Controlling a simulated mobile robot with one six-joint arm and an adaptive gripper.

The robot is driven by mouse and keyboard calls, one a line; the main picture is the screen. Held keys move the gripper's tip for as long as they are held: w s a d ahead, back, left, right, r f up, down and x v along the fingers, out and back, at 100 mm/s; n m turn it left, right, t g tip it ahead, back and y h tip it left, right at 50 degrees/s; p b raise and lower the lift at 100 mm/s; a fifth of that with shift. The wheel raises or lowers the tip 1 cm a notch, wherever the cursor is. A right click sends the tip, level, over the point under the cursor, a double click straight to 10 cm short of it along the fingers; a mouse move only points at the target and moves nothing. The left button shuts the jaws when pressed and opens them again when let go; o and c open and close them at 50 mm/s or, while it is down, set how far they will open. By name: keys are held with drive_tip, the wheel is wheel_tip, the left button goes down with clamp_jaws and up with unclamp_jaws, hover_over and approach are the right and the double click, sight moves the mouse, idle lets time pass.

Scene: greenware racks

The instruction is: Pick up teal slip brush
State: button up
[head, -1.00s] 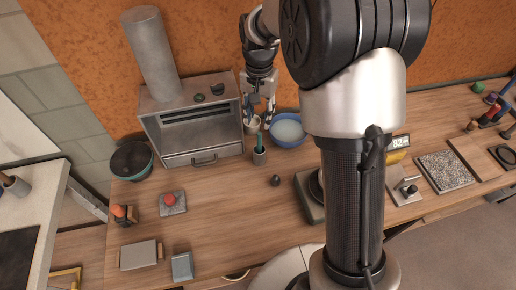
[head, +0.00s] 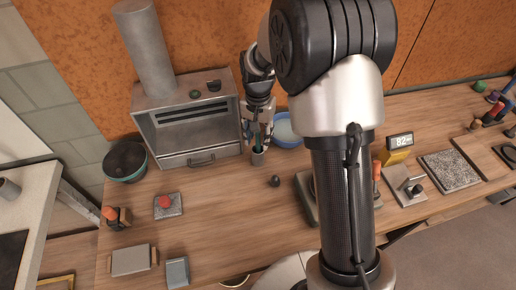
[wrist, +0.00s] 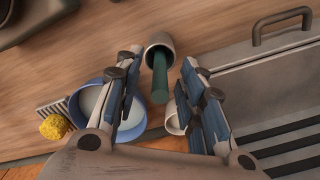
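The teal slip brush (wrist: 160,78) stands handle up in a small grey cup (wrist: 160,42). In the head view the brush (head: 258,141) shows just below my gripper, and its grey cup (head: 257,157) stands on the bench in front of the blue bowl. My gripper (head: 257,130) is open and empty. In the wrist view the two fingers of my gripper (wrist: 161,64) are spread, one on each side of the brush handle. No contact with the handle shows. The brush's lower end is hidden inside the cup.
The blue bowl (wrist: 79,111) is close by one finger, and a white cup (wrist: 173,124) is partly hidden by the other. A metal kiln (head: 190,135) stands just left of my gripper. A small dark knob (head: 275,181) lies in front; bench around it is clear.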

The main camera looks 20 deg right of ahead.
drive_tip(key=shift+c, duration=0.2)
clamp_jaws()
drive_tip(key=shift+r, duration=0.1)
wheel_tip(320, 180, up, 20)
drive_tip(key=p, duration=0.6)
drive_tip(key=c, duration=0.7)
unclamp_jaws()
clamp_jaws()
